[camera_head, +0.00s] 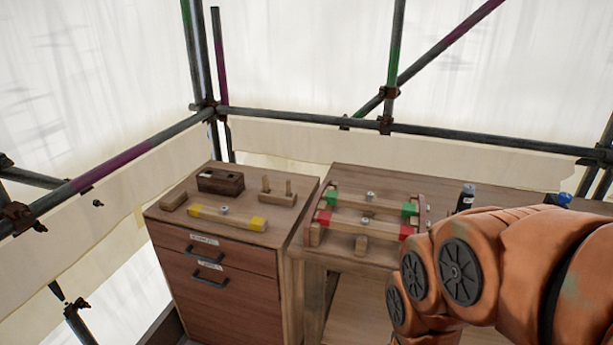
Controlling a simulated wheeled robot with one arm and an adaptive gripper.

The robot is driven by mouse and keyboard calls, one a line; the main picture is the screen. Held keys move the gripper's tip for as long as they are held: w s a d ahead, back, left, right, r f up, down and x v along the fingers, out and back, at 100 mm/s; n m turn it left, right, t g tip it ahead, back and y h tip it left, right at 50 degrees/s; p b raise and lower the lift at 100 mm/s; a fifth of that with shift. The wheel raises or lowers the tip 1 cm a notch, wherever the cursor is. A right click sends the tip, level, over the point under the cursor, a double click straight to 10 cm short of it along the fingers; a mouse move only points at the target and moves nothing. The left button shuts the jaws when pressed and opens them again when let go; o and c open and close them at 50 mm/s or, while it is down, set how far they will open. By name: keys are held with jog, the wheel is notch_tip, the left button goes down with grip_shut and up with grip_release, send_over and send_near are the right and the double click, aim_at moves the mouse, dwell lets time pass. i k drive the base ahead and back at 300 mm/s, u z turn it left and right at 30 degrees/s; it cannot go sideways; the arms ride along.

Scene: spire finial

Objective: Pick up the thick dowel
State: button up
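A small light-wood stand (277,198) with two short upright pegs sits at the back right of the drawer cabinet's top. The pegs look like dowels, but at this size I cannot tell which one is thicker. My gripper is not in view. My orange arm fills the lower right and hides part of the workbench.
The cabinet (216,285) also bears a dark slotted block (220,181), a wooden block (173,200) and a yellow-ended bar (248,222). The workbench (349,263) holds green-ended (350,198) and red-ended (362,226) bars and a dark bottle (466,199). Scaffold poles (290,116) run behind.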

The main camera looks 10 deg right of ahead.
aim_at(266, 179)
jog(key=z, duration=0.15)
jog(key=i, duration=0.65)
jog(key=u, duration=0.8)
jog(key=i, duration=0.8)
jog(key=u, duration=0.9)
